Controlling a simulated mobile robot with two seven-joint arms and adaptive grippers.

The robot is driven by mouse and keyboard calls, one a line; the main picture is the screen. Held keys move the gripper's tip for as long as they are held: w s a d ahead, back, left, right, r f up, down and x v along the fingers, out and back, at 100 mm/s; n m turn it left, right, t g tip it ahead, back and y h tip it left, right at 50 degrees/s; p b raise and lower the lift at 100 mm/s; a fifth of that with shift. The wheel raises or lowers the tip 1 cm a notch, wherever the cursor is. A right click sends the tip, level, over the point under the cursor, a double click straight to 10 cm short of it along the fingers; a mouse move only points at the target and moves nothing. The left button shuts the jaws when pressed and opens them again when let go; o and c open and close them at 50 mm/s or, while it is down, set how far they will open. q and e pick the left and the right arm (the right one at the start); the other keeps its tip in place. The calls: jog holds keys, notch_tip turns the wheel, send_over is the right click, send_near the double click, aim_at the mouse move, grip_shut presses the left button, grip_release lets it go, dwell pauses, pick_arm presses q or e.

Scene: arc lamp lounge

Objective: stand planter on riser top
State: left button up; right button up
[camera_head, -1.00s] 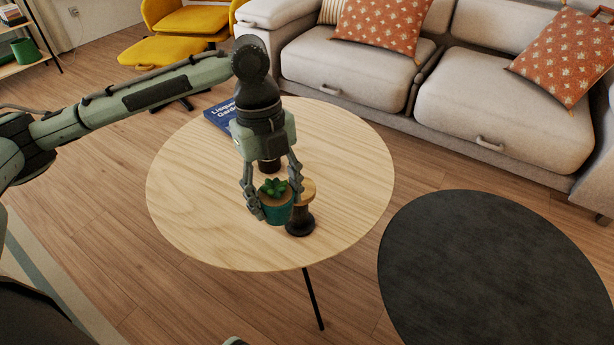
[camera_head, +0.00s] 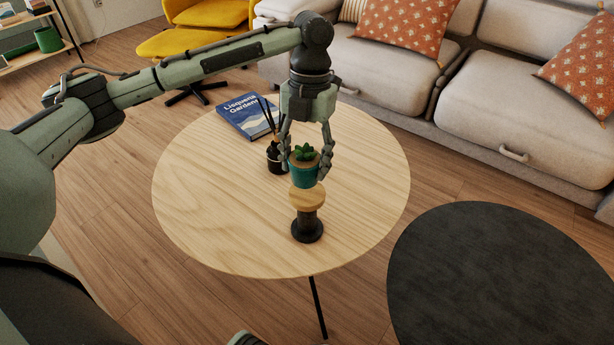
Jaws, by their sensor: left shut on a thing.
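The planter (camera_head: 304,173) is a small teal pot with a green succulent. My left gripper (camera_head: 306,172) comes down from above and is shut on the planter, with a finger on each side, holding it upright. The riser (camera_head: 307,212) has a round wooden top on a black spool-shaped stem and foot, and stands upright on the wooden table. In the picture the pot's base is right at the back edge of the riser top; I cannot tell whether they touch. My right gripper is not in view.
The round wooden table (camera_head: 215,215) also bears a blue book (camera_head: 247,117) and a dark reed diffuser (camera_head: 274,158) just left of my left gripper. A lower black round table (camera_head: 500,285) stands at the right. The table's left part is clear.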

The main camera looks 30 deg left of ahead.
aim_at(307, 176)
pick_arm(q)
jog(key=shift+w+f, duration=0.35)
jog(key=shift+w, duration=0.2)
notch_tip(307, 176, down, 3)
jog(key=shift+f+b, duration=0.15)
jog(key=shift+b, duration=0.15)
jog(key=shift+f, duration=0.3)
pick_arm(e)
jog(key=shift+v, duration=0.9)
pick_arm(q)
jog(key=shift+f, duration=0.1)
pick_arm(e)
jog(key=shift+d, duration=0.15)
pick_arm(q)
jog(key=o, duration=1.2)
jog(key=shift+o, duration=1.4)
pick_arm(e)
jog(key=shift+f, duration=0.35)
